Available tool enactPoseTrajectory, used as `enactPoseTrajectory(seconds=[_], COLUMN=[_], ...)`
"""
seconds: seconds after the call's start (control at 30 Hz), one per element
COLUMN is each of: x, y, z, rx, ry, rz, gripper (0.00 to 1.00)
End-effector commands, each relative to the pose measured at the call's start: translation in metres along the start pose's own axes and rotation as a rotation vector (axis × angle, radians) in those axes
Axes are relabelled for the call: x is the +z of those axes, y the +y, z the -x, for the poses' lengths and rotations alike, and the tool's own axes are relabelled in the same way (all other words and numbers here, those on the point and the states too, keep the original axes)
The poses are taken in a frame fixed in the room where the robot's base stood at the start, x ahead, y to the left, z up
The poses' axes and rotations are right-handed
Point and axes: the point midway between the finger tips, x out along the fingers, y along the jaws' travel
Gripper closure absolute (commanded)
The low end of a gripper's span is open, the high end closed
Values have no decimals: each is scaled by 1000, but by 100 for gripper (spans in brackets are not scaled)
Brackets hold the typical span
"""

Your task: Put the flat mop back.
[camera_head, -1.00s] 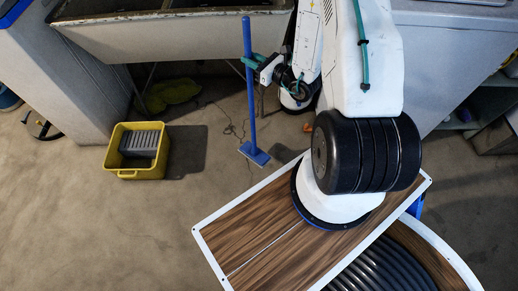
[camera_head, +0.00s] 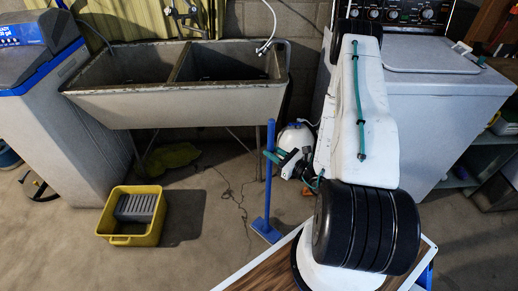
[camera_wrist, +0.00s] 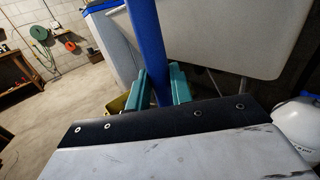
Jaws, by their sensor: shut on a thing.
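The flat mop (camera_head: 269,180) is blue, with a long straight handle and a small flat head (camera_head: 266,230) at its lower end. It stands nearly upright in front of the sink. My gripper (camera_head: 276,156) is shut on the upper part of the handle. In the wrist view the teal fingers (camera_wrist: 163,88) sit on both sides of the blue handle (camera_wrist: 147,40). The head is close to the floor; I cannot tell whether it touches. A yellow bucket (camera_head: 132,240) with a grey wringer insert (camera_head: 136,207) stands on the floor to the left of the mop.
A concrete double sink (camera_head: 180,102) on thin legs stands behind the mop. A white washing machine (camera_head: 440,120) is at the right and a blue-topped water softener (camera_head: 40,50) at the left. Floor between bucket and mop is clear except for a thin cord (camera_head: 232,195).

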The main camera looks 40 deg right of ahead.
Motion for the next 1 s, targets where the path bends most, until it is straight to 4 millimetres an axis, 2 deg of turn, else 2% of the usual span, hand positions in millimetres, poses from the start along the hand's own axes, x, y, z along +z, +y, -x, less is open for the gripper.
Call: enactPoseTrajectory(seconds=[0.3,0.43,0.93,1.0], x=[-9,-12,-16,-22], y=[-33,-44,-57,-56], z=[-66,-86,-111,-109], rx=[3,1,0,-1], ry=[-3,-3,-2,0], rz=[2,2,1,-2], gripper=[100,100,100,100])
